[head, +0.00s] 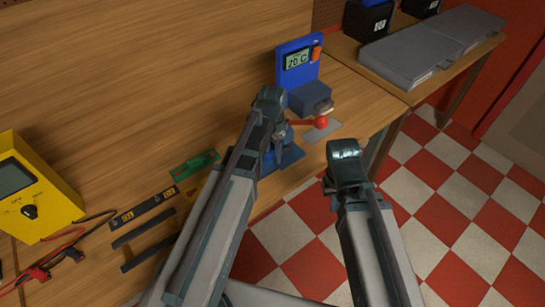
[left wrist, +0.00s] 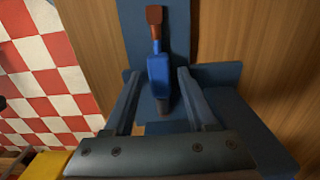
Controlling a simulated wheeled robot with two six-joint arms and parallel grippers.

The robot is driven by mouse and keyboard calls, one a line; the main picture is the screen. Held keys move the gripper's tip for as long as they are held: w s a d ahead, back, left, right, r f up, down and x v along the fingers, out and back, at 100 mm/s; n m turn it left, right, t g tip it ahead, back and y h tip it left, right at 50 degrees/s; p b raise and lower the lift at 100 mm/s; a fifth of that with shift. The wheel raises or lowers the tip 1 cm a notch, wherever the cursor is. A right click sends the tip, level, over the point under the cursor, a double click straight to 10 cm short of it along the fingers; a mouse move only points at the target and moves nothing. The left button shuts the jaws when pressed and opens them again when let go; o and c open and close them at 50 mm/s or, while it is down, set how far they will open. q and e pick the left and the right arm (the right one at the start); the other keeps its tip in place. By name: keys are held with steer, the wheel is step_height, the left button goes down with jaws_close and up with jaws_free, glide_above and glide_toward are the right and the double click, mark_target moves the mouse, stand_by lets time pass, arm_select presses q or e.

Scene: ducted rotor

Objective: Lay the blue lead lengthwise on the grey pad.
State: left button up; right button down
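A blue piece with a red-brown tip and a dark lower end (left wrist: 158,72), which looks like the blue lead, lies over a blue-grey base in the left wrist view. My left gripper (left wrist: 160,82) is open, with its fingers on either side of this piece and gaps showing. In the head view, my left gripper (head: 281,155) is low over the blue base (head: 285,158) and hides the piece. A light grey plate (head: 333,126), possibly the grey pad, lies at the table's right edge. My right gripper (head: 335,183) is past that edge over the floor; its fingers are not clear.
A blue display unit reading 20 C (head: 299,62) and a blue-grey block (head: 309,98) stand behind my left gripper. A red ball (head: 321,121) is by the plate. A yellow meter (head: 32,190), a green piece (head: 194,164) and dark bars (head: 143,228) lie left.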

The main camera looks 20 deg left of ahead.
arm_select(q)
jaws_close()
